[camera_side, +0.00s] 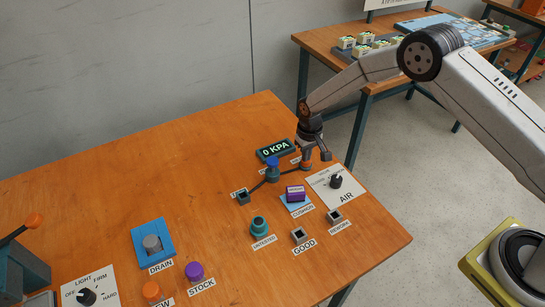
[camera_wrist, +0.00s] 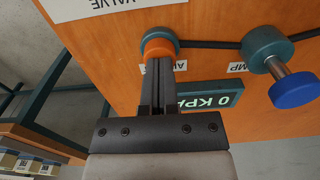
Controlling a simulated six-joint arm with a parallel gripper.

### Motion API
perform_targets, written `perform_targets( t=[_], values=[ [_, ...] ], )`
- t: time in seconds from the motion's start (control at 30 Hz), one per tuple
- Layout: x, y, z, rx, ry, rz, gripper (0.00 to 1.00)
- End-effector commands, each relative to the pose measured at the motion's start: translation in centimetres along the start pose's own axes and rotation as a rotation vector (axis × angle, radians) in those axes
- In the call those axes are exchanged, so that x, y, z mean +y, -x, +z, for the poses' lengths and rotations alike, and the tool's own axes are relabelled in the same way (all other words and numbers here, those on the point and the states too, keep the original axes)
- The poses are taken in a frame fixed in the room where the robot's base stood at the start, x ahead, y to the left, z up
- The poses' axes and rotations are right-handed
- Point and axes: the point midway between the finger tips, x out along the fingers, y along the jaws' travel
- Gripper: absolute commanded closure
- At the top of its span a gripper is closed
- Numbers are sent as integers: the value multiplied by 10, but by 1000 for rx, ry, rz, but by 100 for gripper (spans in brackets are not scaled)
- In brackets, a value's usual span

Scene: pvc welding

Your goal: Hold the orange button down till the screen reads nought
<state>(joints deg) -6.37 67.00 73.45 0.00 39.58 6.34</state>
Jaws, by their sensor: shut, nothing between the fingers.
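The orange button (camera_wrist: 160,46) sits in a teal round housing in the wrist view. It shows only partly in the side view, under my gripper (camera_side: 307,154). My gripper (camera_wrist: 159,64) is shut and empty, pointing down with its fingertips at the orange button. They appear to touch its top, but how far it is pressed I cannot tell. The screen (camera_side: 275,150) reads "0 KPA" in the side view. In the wrist view the screen (camera_wrist: 212,101) is upside down and partly hidden behind my fingers.
A blue-capped post (camera_wrist: 293,90) stands close beside the button, joined by a dark line. A purple block on a blue pad (camera_side: 296,194) and the AIR dial (camera_side: 336,181) are nearby. The table's right edge is close; its left middle is clear.

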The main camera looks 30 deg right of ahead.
Motion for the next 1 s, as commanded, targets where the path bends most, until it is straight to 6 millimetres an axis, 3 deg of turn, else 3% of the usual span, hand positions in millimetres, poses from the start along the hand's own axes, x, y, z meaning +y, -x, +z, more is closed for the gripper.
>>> perform_targets(
  t=[0.7,1.0],
  values=[
    [0,31,0,1,0,0,100],
    [0,34,0,0,0,0,100]
  ],
)
